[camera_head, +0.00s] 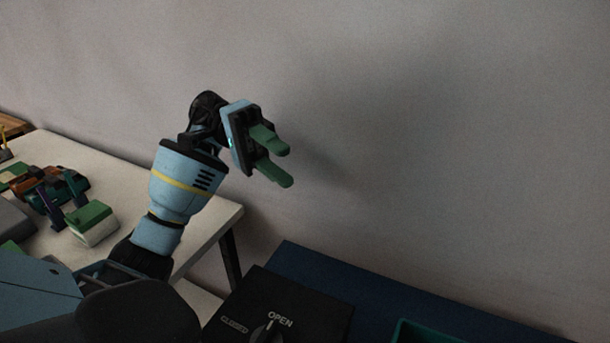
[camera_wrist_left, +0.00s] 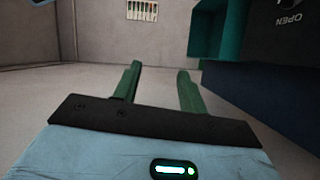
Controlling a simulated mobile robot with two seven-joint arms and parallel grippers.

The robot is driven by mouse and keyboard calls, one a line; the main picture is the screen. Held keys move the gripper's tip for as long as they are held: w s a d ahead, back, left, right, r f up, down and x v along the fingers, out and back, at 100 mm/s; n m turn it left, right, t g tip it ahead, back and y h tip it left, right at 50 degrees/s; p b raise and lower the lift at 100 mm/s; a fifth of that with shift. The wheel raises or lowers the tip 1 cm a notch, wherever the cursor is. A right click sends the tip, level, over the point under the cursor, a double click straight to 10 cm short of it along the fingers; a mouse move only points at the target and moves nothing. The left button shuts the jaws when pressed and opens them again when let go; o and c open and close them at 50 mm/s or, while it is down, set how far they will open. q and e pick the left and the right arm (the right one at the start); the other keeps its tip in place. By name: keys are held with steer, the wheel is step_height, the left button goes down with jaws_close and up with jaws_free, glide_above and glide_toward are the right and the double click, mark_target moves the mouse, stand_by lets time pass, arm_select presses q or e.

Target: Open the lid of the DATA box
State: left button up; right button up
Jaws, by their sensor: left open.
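A black box (camera_head: 314,297) with a round knob (camera_head: 267,333) marked CLOSED and OPEN is at the bottom of the head view, cut off by the frame edge. The knob's pointer is toward OPEN. No DATA label is visible, so I cannot tell whether this is the DATA box. Part of the black box with the word OPEN also shows in the left wrist view (camera_wrist_left: 284,42). My left gripper (camera_head: 284,166) is open and empty, raised above and behind the box, near the wall. Its green fingers are apart in the wrist view (camera_wrist_left: 160,72). My right gripper is out of view.
A blue surface (camera_head: 385,300) lies under the black box, with a teal bin (camera_head: 425,332) to its right. A white table (camera_head: 120,160) at left carries a green-and-white block (camera_head: 92,223) and several coloured items. The grey wall is close behind; the air at right is clear.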

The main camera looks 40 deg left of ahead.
arm_select(q)
steer(key=d+p, duration=0.2)
steer(key=d, duration=0.4)
steer(key=shift+s+d, duration=0.2)
steer(key=shift+s, duration=0.25)
steer(key=shift+f, duration=0.1)
steer(key=shift+c, duration=0.4)
jaws_close()
stand_by(0.5)
steer(key=shift+o, duration=0.4)
jaws_free()
steer(key=shift+a, duration=0.1)
